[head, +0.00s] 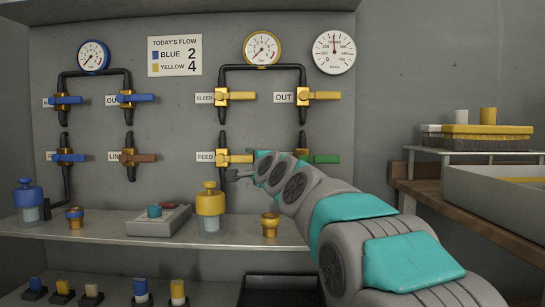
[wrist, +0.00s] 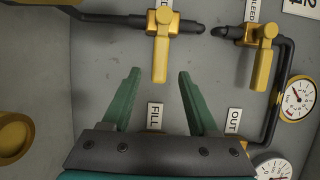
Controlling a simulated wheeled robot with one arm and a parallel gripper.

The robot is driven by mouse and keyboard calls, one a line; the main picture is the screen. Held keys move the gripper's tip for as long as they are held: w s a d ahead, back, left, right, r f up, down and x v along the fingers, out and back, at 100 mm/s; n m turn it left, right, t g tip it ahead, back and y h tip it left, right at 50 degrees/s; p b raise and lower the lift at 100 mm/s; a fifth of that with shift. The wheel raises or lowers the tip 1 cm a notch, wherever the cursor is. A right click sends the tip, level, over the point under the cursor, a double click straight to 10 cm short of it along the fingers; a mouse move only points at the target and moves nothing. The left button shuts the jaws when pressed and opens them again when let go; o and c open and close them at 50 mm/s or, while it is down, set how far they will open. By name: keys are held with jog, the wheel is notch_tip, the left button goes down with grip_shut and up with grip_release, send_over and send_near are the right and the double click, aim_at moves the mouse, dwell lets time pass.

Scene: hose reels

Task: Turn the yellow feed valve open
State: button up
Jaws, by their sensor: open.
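The yellow feed valve (head: 225,158) sits low on the left pipe of the yellow set in the head view, beside the FEED label (head: 205,157). Its handle points right, across the vertical pipe. In the wrist view, which is turned sideways, the feed valve (wrist: 163,20) is at the top with its handle pointing down. My gripper (wrist: 160,74) is open, with its two green fingers on either side of the handle's free end in that view. No contact shows, and the depth gap is unclear. In the head view my fingers are mostly hidden by my arm.
The bleed valve (head: 222,97) is above the feed valve; the yellow OUT valve (head: 304,95) and green-handled valve (head: 322,159) are to the right. A shelf (head: 185,240) below holds a yellow-capped bottle (head: 210,205), a brass cup (head: 270,225) and a switch box (head: 158,222).

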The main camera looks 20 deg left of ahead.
aim_at(244, 158)
jog(key=p+x, duration=0.2)
jog(key=x, duration=0.4)
jog(key=shift+w+a+r+p, duration=0.1)
jog(key=shift+a+r+p, duration=0.1)
jog(key=shift+p, duration=0.15)
jog(key=shift+w+a+f, duration=0.25)
jog(key=shift+w+a, duration=0.15)
jog(key=shift+w, duration=0.1)
jog(key=shift+c, duration=0.2)
grip_shut()
dwell(0.9)
